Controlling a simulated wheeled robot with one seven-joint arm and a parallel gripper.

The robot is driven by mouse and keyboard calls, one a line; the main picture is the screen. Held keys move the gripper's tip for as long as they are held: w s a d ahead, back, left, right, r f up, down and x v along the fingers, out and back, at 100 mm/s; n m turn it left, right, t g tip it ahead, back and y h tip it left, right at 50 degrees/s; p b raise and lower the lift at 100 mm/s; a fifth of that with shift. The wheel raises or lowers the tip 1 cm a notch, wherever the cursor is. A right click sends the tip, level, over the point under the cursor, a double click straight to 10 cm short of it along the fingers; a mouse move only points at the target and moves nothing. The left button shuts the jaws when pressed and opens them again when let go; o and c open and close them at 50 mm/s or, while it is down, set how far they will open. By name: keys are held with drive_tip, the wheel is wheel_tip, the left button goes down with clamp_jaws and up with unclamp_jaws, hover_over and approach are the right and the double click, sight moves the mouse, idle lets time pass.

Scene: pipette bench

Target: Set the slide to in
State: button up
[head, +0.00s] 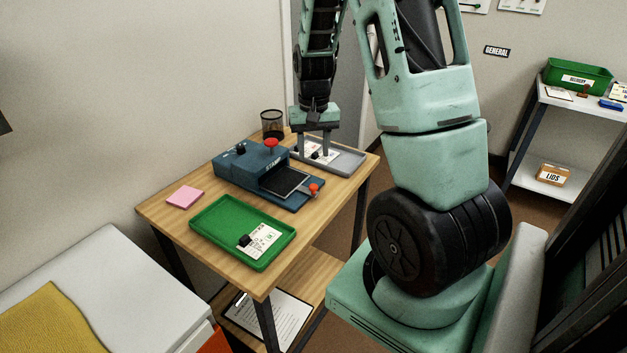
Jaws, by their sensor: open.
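The blue stamping device (243,165) stands on the wooden table, with a red knob on top. Its slide (284,182), a dark flat plate, is pulled out at the device's front right. A small red knob (314,188) stands at the slide's outer end. My gripper (314,156) is open and points down over the grey tray behind the slide, apart from it. A white card (327,149) with a small black piece lies in that tray, close to my fingertips. I cannot tell whether the fingers touch the black piece.
The grey tray (352,160) is at the table's back right, near a black mesh cup (271,124). A green tray (207,220) holding a card with a black clip is at the front. A pink pad (184,197) lies at left. Bare wood (325,210) lies right of the slide.

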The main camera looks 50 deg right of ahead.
sight(313, 186)
wheel_tip(313, 186, down, 10)
drive_tip(key=shift+f, duration=0.25)
